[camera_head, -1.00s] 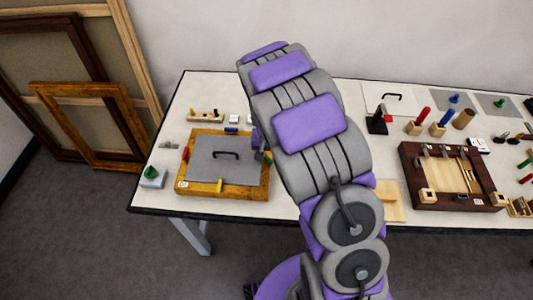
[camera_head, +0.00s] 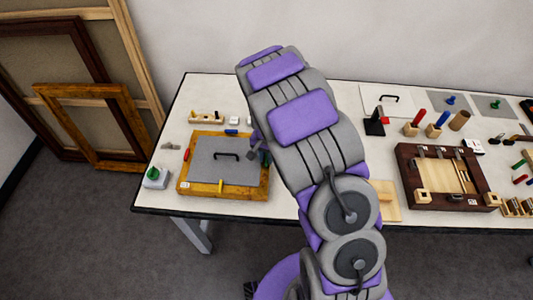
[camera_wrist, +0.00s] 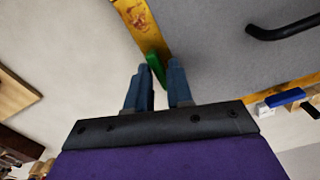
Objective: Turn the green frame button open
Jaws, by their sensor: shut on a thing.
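The green frame button (camera_wrist: 155,66) is a small green bar at the gold frame's edge in the wrist view. Its near end lies between my gripper's blue-grey fingertips (camera_wrist: 158,82), which are shut on it. Its long side runs roughly along the frame bar. The gold frame (camera_head: 223,193) lies flat on the table at left in the head view, with a grey panel (camera_head: 208,168) and black handle inside it. My gripper (camera_head: 259,154) is at the frame's right side there, partly hidden by my arm. A yellow button (camera_head: 221,185) and a red button (camera_head: 186,155) sit on the other sides.
A blue button (camera_head: 231,132) is at the frame's far side. A dark wooden tray (camera_head: 405,180) and several tools lie to the right. Picture frames lean against the wall at left.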

